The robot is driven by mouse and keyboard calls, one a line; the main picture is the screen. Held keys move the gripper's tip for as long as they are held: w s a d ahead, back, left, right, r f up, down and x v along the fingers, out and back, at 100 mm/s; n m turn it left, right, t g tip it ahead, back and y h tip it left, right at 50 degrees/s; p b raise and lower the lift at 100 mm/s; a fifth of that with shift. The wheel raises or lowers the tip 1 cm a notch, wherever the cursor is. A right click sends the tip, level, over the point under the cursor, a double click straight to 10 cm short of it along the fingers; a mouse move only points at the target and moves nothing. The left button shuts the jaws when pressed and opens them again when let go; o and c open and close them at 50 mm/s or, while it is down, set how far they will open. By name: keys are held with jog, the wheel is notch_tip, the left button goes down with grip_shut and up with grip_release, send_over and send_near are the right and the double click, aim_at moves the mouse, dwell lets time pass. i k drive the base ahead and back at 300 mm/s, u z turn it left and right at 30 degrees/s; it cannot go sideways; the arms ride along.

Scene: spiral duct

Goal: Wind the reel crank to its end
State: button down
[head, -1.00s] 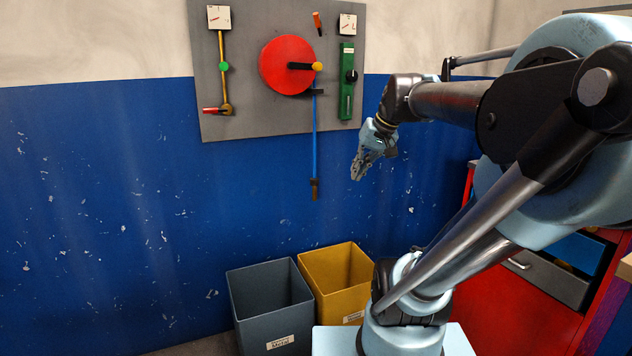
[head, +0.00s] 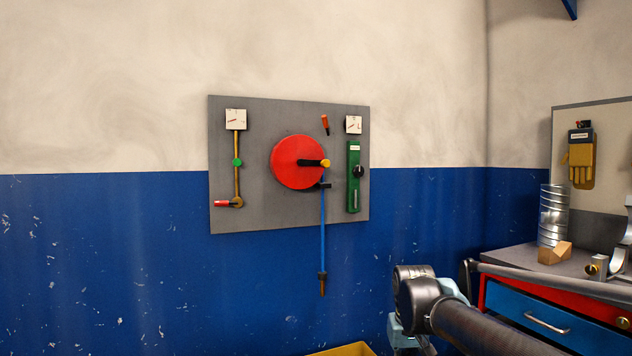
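The reel is a red disc (head: 295,160) on a grey wall panel (head: 260,215) in the head view. Its black crank arm (head: 310,162) points right and ends in a yellow knob (head: 326,163) near the disc's right edge. A blue line (head: 323,230) hangs from the reel's right side past a small black bracket, with a dark weight (head: 322,282) at its lower end, below the panel. My gripper (head: 402,335) is at the bottom edge, right of and well below the reel, apart from the panel. Only its light-blue body shows; its fingers are out of frame.
The panel also carries a yellow rod with a green knob (head: 238,162), a red-handled lever (head: 224,203), a green slider box (head: 354,180) and two gauges. A workbench (head: 530,257) with a metal spiral duct (head: 553,215) stands right. A yellow bin's rim (head: 350,349) shows below.

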aim_at(325, 163)
jog(key=z, duration=0.3)
jog(key=k, duration=1.4)
jog(key=u, duration=0.45)
jog(key=i, duration=0.95)
jog(key=u, duration=0.05)
